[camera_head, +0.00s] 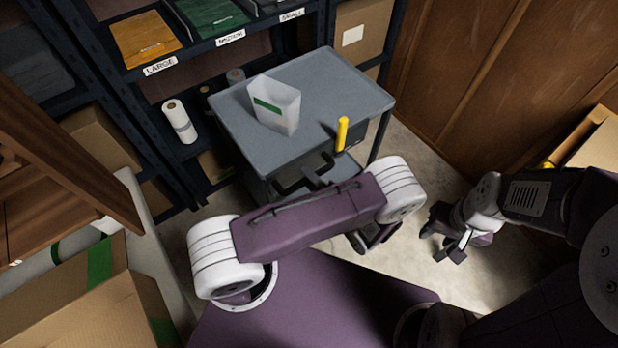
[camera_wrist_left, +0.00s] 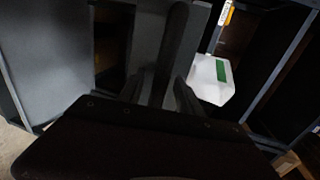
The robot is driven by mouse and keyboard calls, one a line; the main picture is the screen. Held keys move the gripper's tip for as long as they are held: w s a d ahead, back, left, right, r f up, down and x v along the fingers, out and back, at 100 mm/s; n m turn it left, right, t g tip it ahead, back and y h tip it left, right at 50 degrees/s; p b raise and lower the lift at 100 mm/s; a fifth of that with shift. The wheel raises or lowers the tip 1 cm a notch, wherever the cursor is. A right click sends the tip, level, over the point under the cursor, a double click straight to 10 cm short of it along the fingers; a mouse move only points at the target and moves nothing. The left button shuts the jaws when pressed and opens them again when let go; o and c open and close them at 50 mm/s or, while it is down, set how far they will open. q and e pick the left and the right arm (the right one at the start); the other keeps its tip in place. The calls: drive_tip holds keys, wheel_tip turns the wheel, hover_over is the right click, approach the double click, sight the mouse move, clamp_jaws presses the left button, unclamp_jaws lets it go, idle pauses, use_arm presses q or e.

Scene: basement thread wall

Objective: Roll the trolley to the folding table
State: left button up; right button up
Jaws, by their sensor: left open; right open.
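The trolley (camera_head: 232,122) has a grey top and stands in front of the shelving. My left gripper is mostly hidden behind my purple arm link in the head view. In the left wrist view, its open fingers (camera_wrist_left: 160,92) are around or close to a dark bar (camera_wrist_left: 178,45); contact cannot be told. My right gripper (camera_head: 447,243) is open and empty above the floor. I cannot identify the folding table.
Shelving with labelled bins (camera_head: 145,40) stands behind the trolley. A paper roll (camera_head: 180,121) is beside it. Cardboard boxes (camera_head: 85,315) crowd the lower left, and another box (camera_head: 595,140) is at right. Bare floor (camera_head: 425,165) lies right of the trolley, before the wooden wall (camera_head: 480,80).

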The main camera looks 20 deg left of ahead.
use_arm(q)
drive_tip(key=shift+w+a, duration=0.1)
drive_tip(key=shift+a, duration=0.05)
clamp_jaws()
drive_tip(key=shift+f, duration=0.1)
idle(1.3)
